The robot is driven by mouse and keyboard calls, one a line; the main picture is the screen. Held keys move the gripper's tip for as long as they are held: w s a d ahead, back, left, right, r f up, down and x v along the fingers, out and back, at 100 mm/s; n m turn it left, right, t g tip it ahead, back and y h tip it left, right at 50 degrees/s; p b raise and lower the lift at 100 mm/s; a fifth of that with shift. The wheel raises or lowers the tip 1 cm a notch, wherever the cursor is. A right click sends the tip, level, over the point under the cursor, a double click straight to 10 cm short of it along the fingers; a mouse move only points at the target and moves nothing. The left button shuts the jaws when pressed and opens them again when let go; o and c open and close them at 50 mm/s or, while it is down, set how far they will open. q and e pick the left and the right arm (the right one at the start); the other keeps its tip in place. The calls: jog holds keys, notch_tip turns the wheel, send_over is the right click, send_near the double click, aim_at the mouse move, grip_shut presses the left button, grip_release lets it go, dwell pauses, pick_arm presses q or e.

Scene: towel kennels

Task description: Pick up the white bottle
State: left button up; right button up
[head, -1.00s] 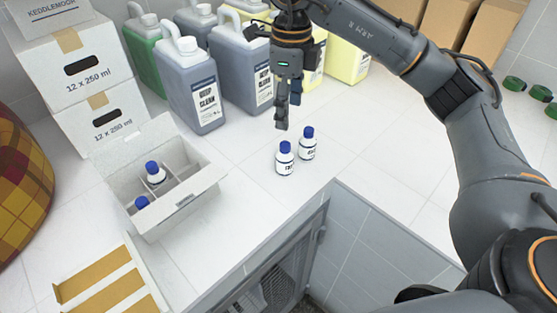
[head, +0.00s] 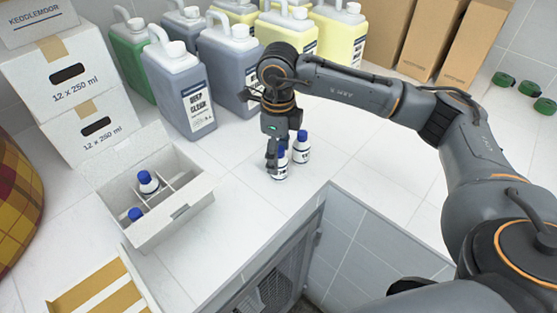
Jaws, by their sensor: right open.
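Two small white bottles with blue caps stand upright on the white tiled counter. The nearer white bottle (head: 281,173) is partly hidden by my right gripper (head: 273,165). The other white bottle (head: 302,152) stands just behind it to the right, mostly clear. My right gripper points down with its fingers at the nearer bottle, open; whether they touch it cannot be told. Two more blue-capped white bottles, one at the back (head: 149,184) and one at the front (head: 136,215), stand in a divided white carton (head: 172,222). My left gripper is out of view.
Large grey, green and yellow jugs (head: 185,92) stand behind the bottles. Stacked white boxes (head: 62,70) are at the left, brown cartons (head: 425,42) at the back right. The counter's front edge drops away near the bottles. Counter right of the bottles is clear.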

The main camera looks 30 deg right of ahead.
aim_at(279, 164)
jog(key=shift+s+f+p, duration=0.15)
jog(key=shift+f+p, duration=0.1)
jog(key=shift+f, duration=0.3)
jog(key=shift+s+f+p, duration=0.15)
jog(key=shift+f+p, duration=0.05)
jog(key=shift+f, duration=0.35)
jog(key=shift+w+f, duration=0.1)
jog(key=shift+f, duration=0.5)
jog(key=c, duration=1.3)
jog(key=shift+r, duration=0.1)
